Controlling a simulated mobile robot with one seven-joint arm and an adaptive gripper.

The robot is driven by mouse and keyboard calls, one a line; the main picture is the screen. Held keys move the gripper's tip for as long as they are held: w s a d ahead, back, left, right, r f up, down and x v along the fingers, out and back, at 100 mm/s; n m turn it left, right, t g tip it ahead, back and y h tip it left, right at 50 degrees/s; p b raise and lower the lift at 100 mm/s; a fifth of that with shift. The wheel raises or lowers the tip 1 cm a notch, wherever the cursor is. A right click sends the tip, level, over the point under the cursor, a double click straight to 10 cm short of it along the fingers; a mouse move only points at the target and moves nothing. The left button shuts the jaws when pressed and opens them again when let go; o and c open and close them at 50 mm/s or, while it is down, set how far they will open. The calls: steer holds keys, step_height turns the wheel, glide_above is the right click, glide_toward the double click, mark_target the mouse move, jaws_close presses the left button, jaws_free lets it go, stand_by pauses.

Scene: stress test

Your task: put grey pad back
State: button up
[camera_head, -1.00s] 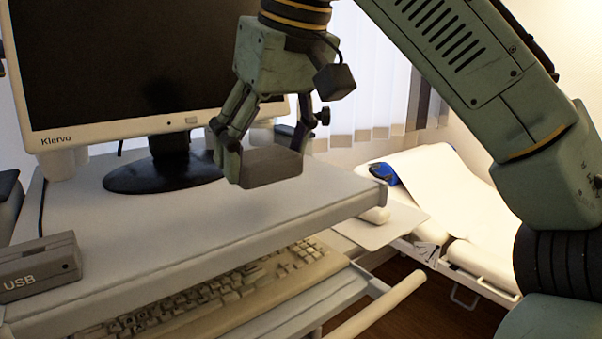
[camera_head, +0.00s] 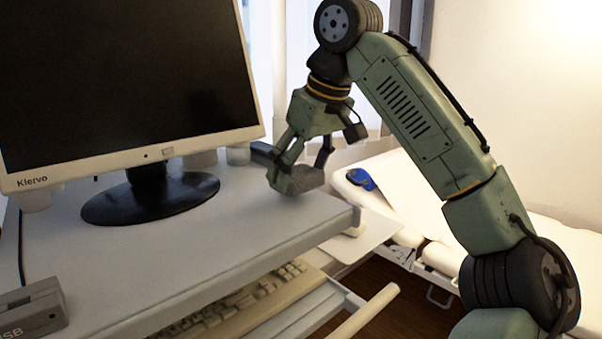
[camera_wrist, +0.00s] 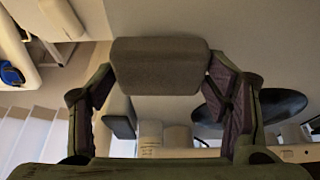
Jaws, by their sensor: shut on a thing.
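The grey pad (camera_head: 308,179) is a small block with rounded edges, held between the fingers of my gripper (camera_head: 296,172). In the head view it is over the right part of the white desk top (camera_head: 235,225), to the right of the monitor stand; whether it touches the surface I cannot tell. In the wrist view the pad (camera_wrist: 160,66) spans the gap between the two fingertips of my gripper (camera_wrist: 161,75), which are shut on its ends.
A monitor (camera_head: 120,85) on a round black base (camera_head: 150,198) stands on the desk, left of my gripper. A grey USB box (camera_head: 32,312) is at the front left. A keyboard (camera_head: 245,298) lies on a lower shelf. A white bed (camera_head: 415,205) with a blue item (camera_head: 361,179) is behind right.

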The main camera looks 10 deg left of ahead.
steer(key=shift+f, duration=0.95)
steer(key=o, duration=1)
steer(key=shift+r, duration=0.1)
steer(key=v, duration=1.2)
